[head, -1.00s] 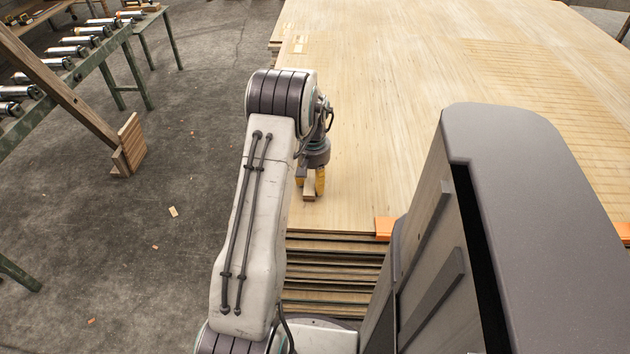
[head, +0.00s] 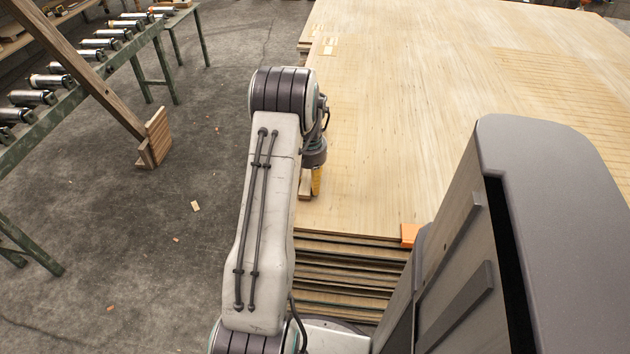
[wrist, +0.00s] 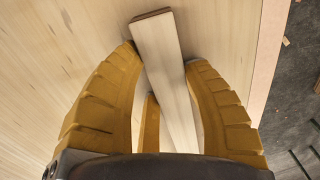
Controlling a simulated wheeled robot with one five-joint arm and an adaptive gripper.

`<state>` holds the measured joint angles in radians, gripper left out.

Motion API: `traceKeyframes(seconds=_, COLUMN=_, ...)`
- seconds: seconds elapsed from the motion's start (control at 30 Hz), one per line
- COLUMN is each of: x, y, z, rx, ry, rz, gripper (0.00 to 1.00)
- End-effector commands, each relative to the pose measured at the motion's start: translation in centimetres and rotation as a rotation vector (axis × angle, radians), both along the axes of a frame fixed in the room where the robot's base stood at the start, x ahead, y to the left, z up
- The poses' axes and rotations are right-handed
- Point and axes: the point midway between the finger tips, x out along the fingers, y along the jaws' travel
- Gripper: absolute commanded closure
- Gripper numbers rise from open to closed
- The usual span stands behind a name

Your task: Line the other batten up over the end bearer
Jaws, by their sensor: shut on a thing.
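My gripper (head: 311,184) is shut on a pale wooden batten (head: 304,188) at the near left corner of the big veneer stack (head: 420,110). In the wrist view the yellow fingers (wrist: 166,80) close on both sides of the batten (wrist: 160,50), whose far end sticks out beyond the fingertips. The batten runs at a slight slant to the stack's edge, over the pale top sheet. I cannot tell whether it touches the sheet. My arm hides part of the stack's left side in the head view. I cannot make out which piece is the end bearer.
An orange block (head: 410,235) sits at the stack's near edge. A green roller conveyor (head: 100,75) stands at the left, with a leaning wooden post (head: 75,60) by it. Small offcuts lie on the grey floor (head: 190,240). Small pale pieces (head: 330,46) lie on the stack's far left.

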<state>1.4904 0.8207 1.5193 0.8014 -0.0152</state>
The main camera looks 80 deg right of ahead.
Motion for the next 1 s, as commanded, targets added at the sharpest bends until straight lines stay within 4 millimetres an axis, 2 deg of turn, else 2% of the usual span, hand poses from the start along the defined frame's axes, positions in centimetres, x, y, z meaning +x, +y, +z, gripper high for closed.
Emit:
traceKeyframes(seconds=0.5, x=0.36, y=0.18, z=-0.18, rx=0.004, ry=0.000, rz=0.002, gripper=0.92)
traceKeyframes(seconds=0.53, x=0.36, y=0.18, z=-0.18, rx=0.004, ry=0.000, rz=0.002, gripper=0.53)
traceKeyframes(seconds=0.8, x=0.33, y=0.10, z=-0.08, rx=0.002, ry=0.000, rz=0.001, gripper=0.30)
traceKeyframes(seconds=1.0, x=0.31, y=0.07, z=-0.03, rx=0.001, ry=0.000, rz=0.001, gripper=0.30)
